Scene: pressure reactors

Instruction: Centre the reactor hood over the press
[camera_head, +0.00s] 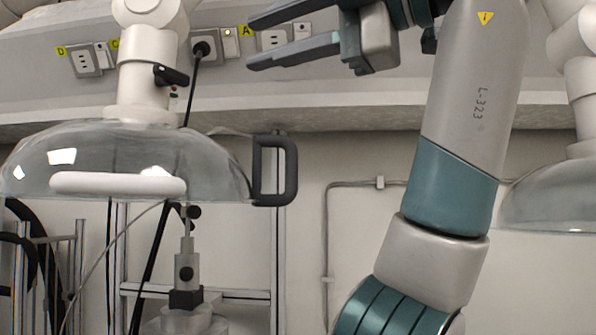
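The reactor hood (205,160) is a clear dome hanging from a white jointed arm at the left of the head view. It has a black handle (290,170) on its right side and a white bar handle (118,184) along its front rim. The press (186,275), a metal and black upright fitting, stands below the dome, to the right of the dome's middle in the picture. Its lower part is cut off.
A second clear hood (555,195) hangs at the right edge. A wall panel (350,95) with sockets runs across the back. Metal frame posts (278,240) and black cables stand behind and around the press.

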